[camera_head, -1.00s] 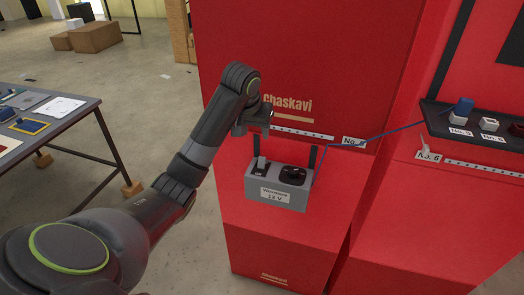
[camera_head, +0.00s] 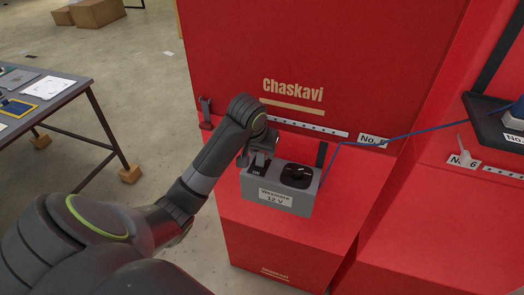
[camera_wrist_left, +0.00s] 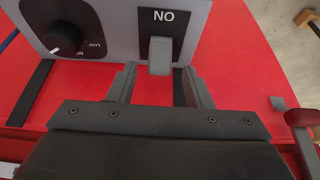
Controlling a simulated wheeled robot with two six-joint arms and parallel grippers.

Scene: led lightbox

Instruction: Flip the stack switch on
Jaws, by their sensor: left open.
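A grey power box (camera_head: 299,207) with a "12 V" label sits on a red ledge. Its top has a black round knob (camera_head: 297,175) and a black switch plate (camera_head: 258,168). In the left wrist view the plate reads "ON" upside down, and a light grey switch lever (camera_wrist_left: 160,58) stands on it. My left gripper (camera_head: 260,150) is over the switch side of the box and covers the lever in the head view. In the left wrist view the left gripper (camera_wrist_left: 159,82) is open, its two fingers reaching toward either side of the lever. My right gripper is not in view.
A tall red panel (camera_head: 265,45) rises behind the box. A blue cable (camera_head: 420,131) runs right from the box area to a dark shelf (camera_head: 488,125). A "No. 6" switch (camera_head: 464,155) stands at the right. A table (camera_head: 60,95) is at the left.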

